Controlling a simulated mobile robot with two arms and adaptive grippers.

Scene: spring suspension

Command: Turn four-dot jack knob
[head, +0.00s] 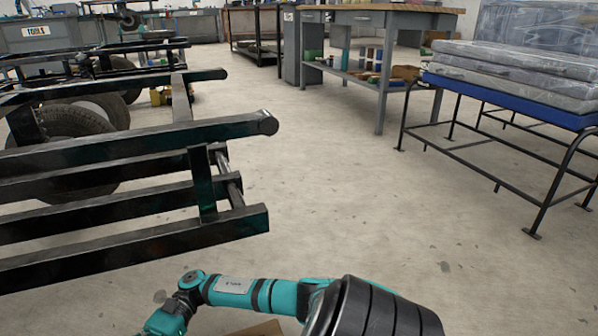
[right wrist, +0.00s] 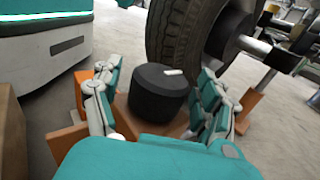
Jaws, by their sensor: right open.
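A black round knob (right wrist: 158,101) with a short white mark on its top shows in the right wrist view, in front of a tyre. Orange metal parts (right wrist: 128,119) lie around and under it, seemingly the jack. No dots can be made out on the knob or these parts. My right gripper (right wrist: 159,70) is open, with its teal and white fingers on either side of the knob. I cannot tell whether they touch it. In the head view, no knob or gripper shows. My left gripper is in neither view.
In the head view, a dark metal frame (head: 130,144) with wheels fills the left. A workbench (head: 385,20) and a blue-topped rack (head: 510,95) stand at the back and right. The tyre (right wrist: 185,35) rises close behind the knob. The middle floor is clear.

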